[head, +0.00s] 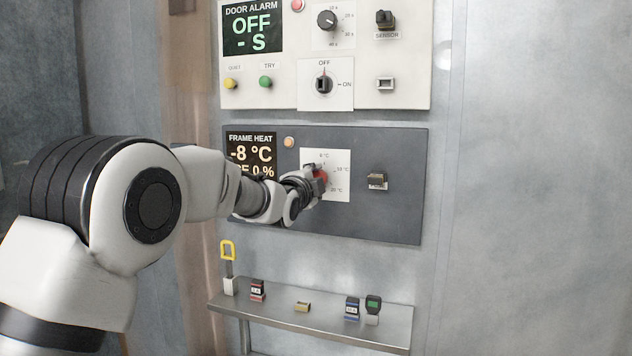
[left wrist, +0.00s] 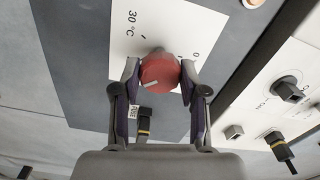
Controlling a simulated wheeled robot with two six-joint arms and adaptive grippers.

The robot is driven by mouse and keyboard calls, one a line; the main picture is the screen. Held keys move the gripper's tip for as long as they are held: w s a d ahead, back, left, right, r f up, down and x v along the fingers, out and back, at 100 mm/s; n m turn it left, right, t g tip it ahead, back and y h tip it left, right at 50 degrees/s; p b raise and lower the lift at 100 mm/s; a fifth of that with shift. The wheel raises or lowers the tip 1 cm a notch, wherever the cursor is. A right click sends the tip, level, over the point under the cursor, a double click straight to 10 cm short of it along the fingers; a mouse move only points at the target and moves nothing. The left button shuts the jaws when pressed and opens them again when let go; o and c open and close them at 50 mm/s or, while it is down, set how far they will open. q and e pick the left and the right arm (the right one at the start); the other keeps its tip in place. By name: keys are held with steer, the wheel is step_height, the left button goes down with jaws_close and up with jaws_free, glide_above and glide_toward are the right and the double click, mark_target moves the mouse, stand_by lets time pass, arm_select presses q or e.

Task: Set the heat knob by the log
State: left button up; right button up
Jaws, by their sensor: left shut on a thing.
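The red heat knob (head: 321,176) sits on a white dial plate (head: 340,188) on the dark frame heat panel (head: 400,215). My left gripper (head: 314,180) is at the knob and partly covers the plate's left side. In the left wrist view, the knob (left wrist: 160,72) is between the two fingers of the left gripper (left wrist: 160,78), which are shut on it. A pale pointer mark shows on the knob's face. The frame heat display (head: 250,152) reads -8 °C, with a partly hidden line ending in 0 %. No log is recognisable. My right gripper is not in view.
Above is the door alarm panel (head: 290,95), with knobs, buttons and a display reading OFF. A connector (head: 377,181) sits right of the heat dial. Below, a metal shelf (head: 330,335) holds several small blocks and a yellow-looped item (head: 228,252). The right wall is bare.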

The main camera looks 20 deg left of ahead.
arm_select(q)
steer(key=o, duration=1.1)
steer(key=shift+o, duration=0.2)
steer(key=s, duration=1.2)
steer(key=shift+a, duration=0.2)
steer(key=shift+f, duration=0.1)
